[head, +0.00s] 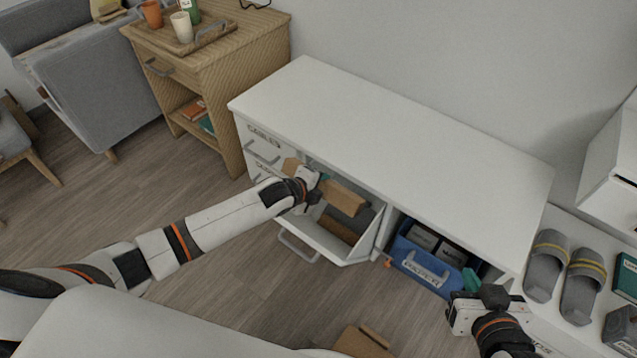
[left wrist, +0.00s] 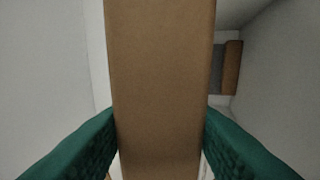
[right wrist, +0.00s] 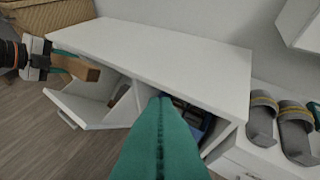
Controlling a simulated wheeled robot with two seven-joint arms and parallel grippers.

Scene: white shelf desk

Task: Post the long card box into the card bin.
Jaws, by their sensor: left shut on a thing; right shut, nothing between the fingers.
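The long brown card box (head: 343,197) is held in my left gripper (head: 312,188) above the card bin. It fills the middle of the left wrist view (left wrist: 165,80) between the two green fingers, and shows at the left in the right wrist view (right wrist: 82,70). The card bin is the white tilted-out bin (head: 318,240) in the desk front, open at the top. Another brown piece (head: 337,229) lies inside it. My right gripper (head: 470,280) is shut and empty in front of the desk's right end; its green fingers (right wrist: 160,140) meet in the right wrist view.
A blue labelled crate (head: 421,268) with dark boxes stands in the open bay right of the bin. White drawers (head: 262,147) are left of it. Grey slippers (head: 546,265) lie on a low white shelf at right. A brown piece (head: 360,343) is on the floor near my base.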

